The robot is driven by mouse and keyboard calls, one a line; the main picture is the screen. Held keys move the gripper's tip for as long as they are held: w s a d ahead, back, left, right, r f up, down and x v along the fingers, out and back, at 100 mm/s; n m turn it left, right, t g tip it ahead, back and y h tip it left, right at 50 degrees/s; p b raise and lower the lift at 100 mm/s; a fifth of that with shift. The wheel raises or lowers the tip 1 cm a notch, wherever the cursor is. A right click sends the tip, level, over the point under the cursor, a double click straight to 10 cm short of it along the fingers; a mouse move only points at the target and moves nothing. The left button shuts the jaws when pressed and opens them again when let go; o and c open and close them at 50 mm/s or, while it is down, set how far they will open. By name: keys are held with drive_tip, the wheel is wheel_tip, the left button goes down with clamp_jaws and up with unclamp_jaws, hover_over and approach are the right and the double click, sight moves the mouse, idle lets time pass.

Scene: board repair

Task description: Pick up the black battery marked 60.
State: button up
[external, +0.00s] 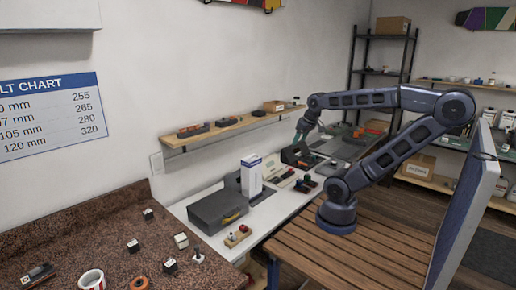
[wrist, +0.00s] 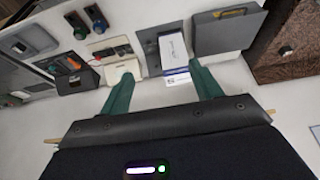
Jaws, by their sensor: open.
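I cannot make out a marking 60 in either view. Several small black-and-white blocks stand on the brown speckled counter (external: 75,225) in the external view, among them a block at the back (external: 148,214) and a block at the front (external: 170,266); their markings are too small to read. One small dark item (wrist: 286,50) shows on that counter in the wrist view. My gripper (external: 303,135) is over the back part of the white bench, far from the brown counter. In the wrist view my gripper (wrist: 163,88) has its green fingers wide apart with nothing held between them.
A grey case (external: 218,208) and an upright white box (external: 251,176) stand on the white bench (external: 205,240). A wall shelf (external: 230,130) with small items hangs above. A white tape roll (external: 92,280) lies on the brown counter. A beige device (wrist: 120,72) shows near my left finger.

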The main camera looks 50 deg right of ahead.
drive_tip(key=w+a+r, duration=0.2)
drive_tip(key=w+a, duration=0.2)
drive_tip(key=w, duration=0.5)
drive_tip(key=w+a+r, duration=0.3)
drive_tip(key=w+a, duration=0.2)
drive_tip(key=w, duration=0.5)
drive_tip(key=w+a+f, duration=0.4)
drive_tip(key=w+a, duration=1)
approach(147, 211)
drive_tip(key=x, duration=0.5)
drive_tip(key=shift+s+f, duration=0.2)
drive_tip(key=shift+s, duration=0.15)
drive_tip(key=shift+w+x, duration=0.1)
drive_tip(key=shift+x, duration=1.2)
drive_tip(key=shift+w+x, duration=0.15)
drive_tip(key=shift+x, duration=1.1)
drive_tip(key=shift+r, duration=0.15)
drive_tip(key=c, duration=1.1)
